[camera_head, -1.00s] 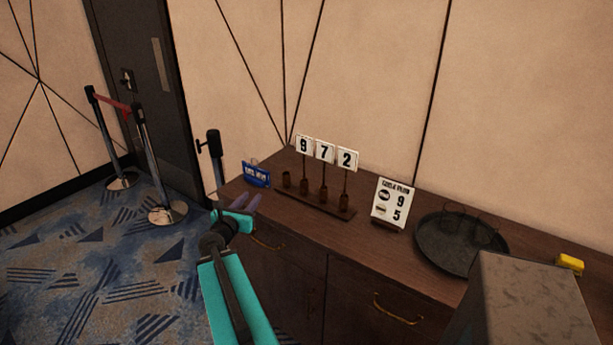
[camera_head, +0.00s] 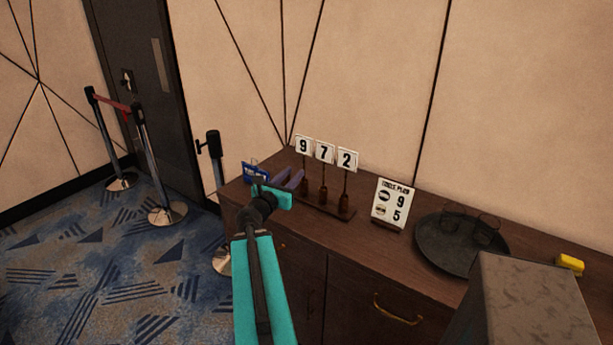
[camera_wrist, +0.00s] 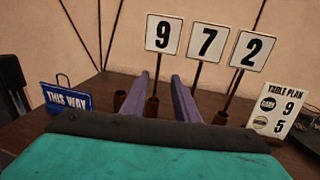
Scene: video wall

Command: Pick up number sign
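Three white number signs stand upright on thin dark sticks in a dark wooden rack (camera_head: 335,211): the 9 sign (camera_head: 303,145), the 7 sign (camera_head: 325,152) and the 2 sign (camera_head: 347,160). In the wrist view the 9 sign (camera_wrist: 163,34) is left, the 7 sign (camera_wrist: 208,42) middle, the 2 sign (camera_wrist: 252,51) right. My gripper (camera_head: 290,178) is at the rack's left end, below the number cards. Its purple fingers (camera_wrist: 160,78) are apart and empty. The fingers partly hide the rack.
A blue "THIS WAY" sign (camera_wrist: 66,98) stands left of my gripper. A white table plan card (camera_head: 391,204), a dark round tray (camera_head: 445,248) and a yellow block (camera_head: 570,264) are to the right on the wooden cabinet (camera_head: 350,246). Rope posts (camera_head: 145,165) stand on the carpet.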

